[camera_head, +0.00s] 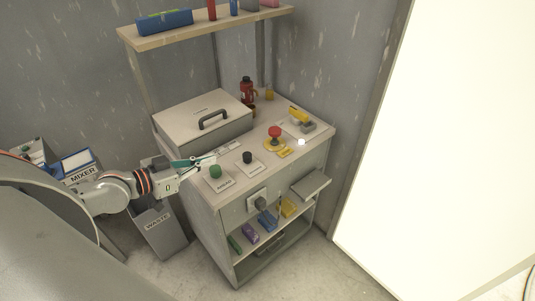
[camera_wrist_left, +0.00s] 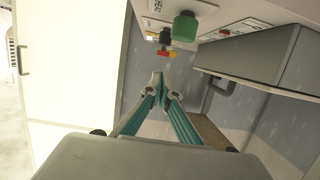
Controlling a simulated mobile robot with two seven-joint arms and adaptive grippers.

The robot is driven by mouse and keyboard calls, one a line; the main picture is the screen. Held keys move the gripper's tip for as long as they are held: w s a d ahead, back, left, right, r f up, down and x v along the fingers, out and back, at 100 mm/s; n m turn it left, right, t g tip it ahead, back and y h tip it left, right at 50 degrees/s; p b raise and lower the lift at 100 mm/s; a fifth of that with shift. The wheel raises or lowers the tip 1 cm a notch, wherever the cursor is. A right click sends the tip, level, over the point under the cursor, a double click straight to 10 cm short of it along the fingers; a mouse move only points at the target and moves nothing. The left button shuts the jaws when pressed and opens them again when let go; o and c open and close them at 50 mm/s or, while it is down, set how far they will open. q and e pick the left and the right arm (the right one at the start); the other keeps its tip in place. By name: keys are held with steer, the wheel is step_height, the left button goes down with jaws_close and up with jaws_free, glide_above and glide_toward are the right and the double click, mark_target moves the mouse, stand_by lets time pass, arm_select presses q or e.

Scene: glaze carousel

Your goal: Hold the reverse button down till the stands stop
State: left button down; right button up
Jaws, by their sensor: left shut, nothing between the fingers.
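A green button (camera_head: 215,171) and a black button (camera_head: 247,157) stand on the cabinet top, each beside a small label too small for me to read surely. I cannot tell by label which is the reverse button. In the left wrist view the green button (camera_wrist_left: 185,27) and the black button (camera_wrist_left: 165,36) show upside down at the top. My left gripper (camera_head: 210,160) is shut and empty, close above and behind the green button; the wrist view shows its fingertips (camera_wrist_left: 158,80) together, apart from both buttons. My right gripper is not in view. No stands can be made out.
A red mushroom button on a yellow base (camera_head: 274,132) and a yellow-handled device (camera_head: 299,115) sit farther right on the cabinet (camera_head: 228,200). A lidded box (camera_head: 190,115) stands behind my gripper. A shelf (camera_head: 205,29) hangs above. A waste bin (camera_head: 160,232) stands below my arm.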

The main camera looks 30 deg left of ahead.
arm_select(q)
steer(key=shift+w+d+r+h, duration=0.3)
steer(key=shift+w+d+r, duration=0.1)
steer(key=shift+w+r, duration=0.4)
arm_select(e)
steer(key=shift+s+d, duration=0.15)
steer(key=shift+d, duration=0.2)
arm_select(q)
glide_above(247, 157)
steer(key=f+v, duration=0.1)
steer(key=v, duration=0.2)
steer(key=f, duration=0.3)
steer(key=f+b, duration=0.1)
steer(key=f, duration=0.1)
steer(key=shift+w+d+f+b, duration=0.1)
steer(key=shift+w+f+b, duration=0.1)
steer(key=shift+w+b, duration=0.1)
steer(key=shift+f, duration=0.4)
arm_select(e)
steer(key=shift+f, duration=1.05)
arm_select(q)
steer(key=shift+f, duration=0.1)
